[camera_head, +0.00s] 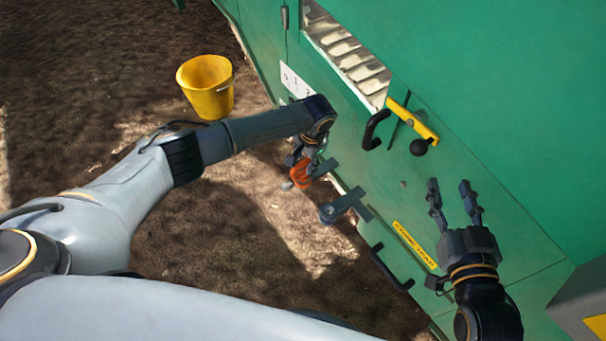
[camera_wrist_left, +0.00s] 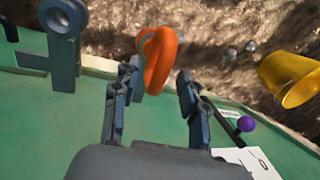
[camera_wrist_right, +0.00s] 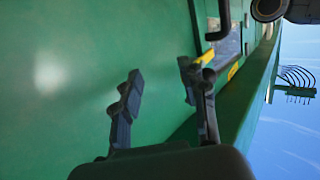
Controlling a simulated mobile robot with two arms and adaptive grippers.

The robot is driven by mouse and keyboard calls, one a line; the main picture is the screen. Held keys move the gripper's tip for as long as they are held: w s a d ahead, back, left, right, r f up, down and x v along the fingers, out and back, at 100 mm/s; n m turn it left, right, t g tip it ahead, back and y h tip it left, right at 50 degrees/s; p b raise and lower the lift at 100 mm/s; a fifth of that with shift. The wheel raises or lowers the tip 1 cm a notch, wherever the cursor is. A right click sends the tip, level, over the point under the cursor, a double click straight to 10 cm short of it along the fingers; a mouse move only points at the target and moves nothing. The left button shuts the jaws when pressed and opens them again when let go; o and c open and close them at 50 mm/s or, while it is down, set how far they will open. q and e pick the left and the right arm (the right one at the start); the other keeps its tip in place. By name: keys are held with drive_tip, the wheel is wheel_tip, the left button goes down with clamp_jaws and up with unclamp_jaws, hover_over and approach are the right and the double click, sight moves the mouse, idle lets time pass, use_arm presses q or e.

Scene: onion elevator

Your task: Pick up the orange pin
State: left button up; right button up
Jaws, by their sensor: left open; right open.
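The orange pin (camera_head: 300,174) is a looped piece beside the green machine's side, at a grey bracket. In the left wrist view the orange pin (camera_wrist_left: 160,62) stands between and just beyond the fingertips. My left gripper (camera_head: 312,158) is open around or just short of it; its fingers (camera_wrist_left: 158,82) show a gap on both sides, and I cannot tell whether they touch. In the head view the left wrist partly hides the pin. My right gripper (camera_head: 450,188) is open and empty in front of the green panel; its fingers also show in the right wrist view (camera_wrist_right: 160,75).
A second grey bracket with a ring (camera_head: 345,206) sticks out nearby. Black handles (camera_head: 376,130) and a yellow bar (camera_head: 412,121) are on the green machine (camera_head: 500,60). A yellow bucket (camera_head: 206,88) stands on the ground. A purple ball (camera_wrist_left: 246,124) shows near the left fingers.

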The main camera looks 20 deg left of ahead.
use_arm(q)
drive_tip(key=shift+w+a+f+b, duration=0.15)
drive_tip(key=shift+f+b, duration=0.2)
drive_tip(key=shift+f, duration=0.7)
use_arm(e)
drive_tip(key=shift+w+a+r+t+y, duration=0.15)
drive_tip(key=shift+r+t, duration=0.3)
drive_tip(key=shift+r, duration=0.3)
drive_tip(key=shift+a+r+t+y, duration=0.1)
drive_tip(key=shift+r+t+y, duration=0.1)
drive_tip(key=shift+r+t, duration=0.45)
drive_tip(key=shift+w+a+r+t+y, duration=0.15)
drive_tip(key=shift+r+t, duration=0.15)
drive_tip(key=shift+r, duration=0.6)
use_arm(q)
drive_tip(key=shift+c, duration=0.3)
use_arm(e)
drive_tip(key=shift+s, duration=0.1)
use_arm(q)
clamp_jaws()
drive_tip(key=shift+r, duration=0.15)
use_arm(e)
drive_tip(key=shift+f, duration=0.1)
